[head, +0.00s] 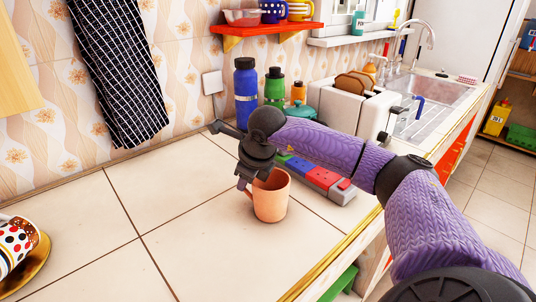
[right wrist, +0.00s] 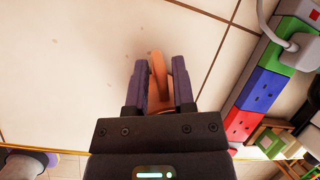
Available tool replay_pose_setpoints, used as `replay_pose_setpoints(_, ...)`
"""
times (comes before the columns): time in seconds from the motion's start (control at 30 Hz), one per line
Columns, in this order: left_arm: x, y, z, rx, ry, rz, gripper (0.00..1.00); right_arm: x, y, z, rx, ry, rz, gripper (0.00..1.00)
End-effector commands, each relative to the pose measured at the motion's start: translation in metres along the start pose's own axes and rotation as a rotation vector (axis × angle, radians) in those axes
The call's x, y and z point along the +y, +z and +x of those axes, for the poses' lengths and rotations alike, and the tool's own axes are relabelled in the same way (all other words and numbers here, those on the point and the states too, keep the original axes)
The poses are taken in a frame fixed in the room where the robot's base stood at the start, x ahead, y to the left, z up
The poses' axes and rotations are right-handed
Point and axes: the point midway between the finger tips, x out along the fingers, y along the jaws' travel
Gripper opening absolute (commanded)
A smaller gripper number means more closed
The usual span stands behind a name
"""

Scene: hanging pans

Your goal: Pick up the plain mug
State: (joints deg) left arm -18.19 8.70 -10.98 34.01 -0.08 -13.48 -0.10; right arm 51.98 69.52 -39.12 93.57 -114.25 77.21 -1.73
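The plain orange-brown mug (head: 271,197) stands upright on the tiled counter near its front edge. Its handle is on the left side in the head view. My right gripper (head: 250,182) is at that handle side, pointing down, and covers part of the mug's rim. In the right wrist view, the mug's handle (right wrist: 158,78) lies between the two purple fingers of my right gripper (right wrist: 159,66). The fingers are apart, with narrow gaps beside the handle. The mug's body is mostly hidden behind the gripper there. My left gripper is in neither view.
A coloured power strip (head: 318,178) lies right behind the mug. A white toaster (head: 352,103) and several bottles, including a blue one (head: 246,92), stand farther back. A polka-dot cup (head: 16,245) on a yellow saucer is at the left. The counter's left middle is clear.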

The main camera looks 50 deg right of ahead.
Motion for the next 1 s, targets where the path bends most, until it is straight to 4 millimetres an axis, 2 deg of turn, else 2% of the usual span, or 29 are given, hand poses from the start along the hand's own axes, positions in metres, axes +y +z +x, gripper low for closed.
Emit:
replay_pose_setpoints(0.03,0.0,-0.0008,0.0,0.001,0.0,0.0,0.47,0.0,-0.0001,-0.0001,0.0,0.0,0.0,0.19)
replay_pose_setpoints(0.1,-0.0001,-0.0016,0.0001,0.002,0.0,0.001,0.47,0.0,-0.0001,-0.0001,0.0,0.0,0.0,0.04)
replay_pose_setpoints(0.13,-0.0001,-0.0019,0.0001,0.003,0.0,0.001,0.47,0.0,-0.0001,-0.0001,0.0,0.0,0.0,0.0)
replay_pose_setpoints(1.0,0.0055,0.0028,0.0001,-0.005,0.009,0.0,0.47,0.0002,-0.0008,0.0007,0.003,0.0,-0.001,0.0)
